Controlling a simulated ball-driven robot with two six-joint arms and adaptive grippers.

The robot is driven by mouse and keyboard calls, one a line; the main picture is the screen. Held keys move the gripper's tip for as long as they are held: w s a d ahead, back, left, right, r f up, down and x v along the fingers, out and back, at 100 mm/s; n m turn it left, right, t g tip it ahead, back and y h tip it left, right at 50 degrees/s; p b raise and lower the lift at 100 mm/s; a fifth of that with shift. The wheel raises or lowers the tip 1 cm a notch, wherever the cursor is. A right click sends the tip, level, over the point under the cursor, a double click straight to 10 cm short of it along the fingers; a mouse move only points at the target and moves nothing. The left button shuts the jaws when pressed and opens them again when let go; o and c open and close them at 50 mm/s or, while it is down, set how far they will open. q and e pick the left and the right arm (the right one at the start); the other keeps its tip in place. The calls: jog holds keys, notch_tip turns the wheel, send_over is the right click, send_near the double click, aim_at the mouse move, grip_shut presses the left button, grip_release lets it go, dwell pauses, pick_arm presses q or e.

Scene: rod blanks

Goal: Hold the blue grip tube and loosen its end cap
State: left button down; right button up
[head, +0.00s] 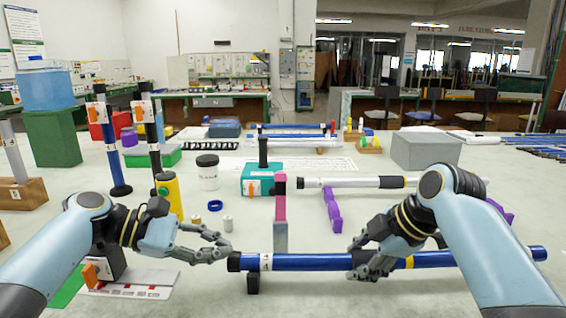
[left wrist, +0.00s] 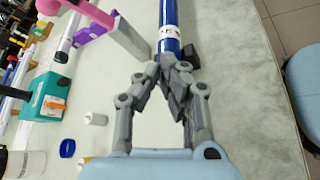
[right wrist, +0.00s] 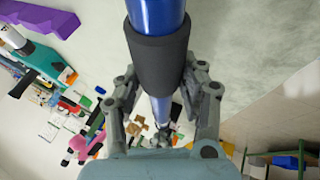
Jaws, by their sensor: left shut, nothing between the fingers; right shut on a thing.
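The blue tube (head: 310,262) lies level across the front of the table, with a white label and a yellow band. Its black end cap (head: 234,262) is at the left end. My left gripper (head: 226,248) is shut and empty close by the capped end. In the left wrist view its closed fingers (left wrist: 172,70) hide the cap; whether they touch it I cannot tell.
A black support (head: 253,283) stands under the tube's left end. A pink and grey post (head: 281,210) rises just behind the tube. A yellow bottle (head: 168,192), a blue ring (head: 215,205) and a white jar (head: 208,176) stand behind my left gripper.

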pick_arm(q)
jog(key=shift+r, duration=0.25)
jog(key=shift+a, duration=3.05)
jog(key=shift+s+a+f, duration=0.2)
jog(key=shift+s+f, duration=0.65)
jog(key=shift+s, duration=0.3)
jog(key=shift+s+d, duration=0.1)
jog(key=shift+d, duration=3.4)
jog(key=shift+w+f, duration=0.1)
jog(key=shift+w, duration=0.1)
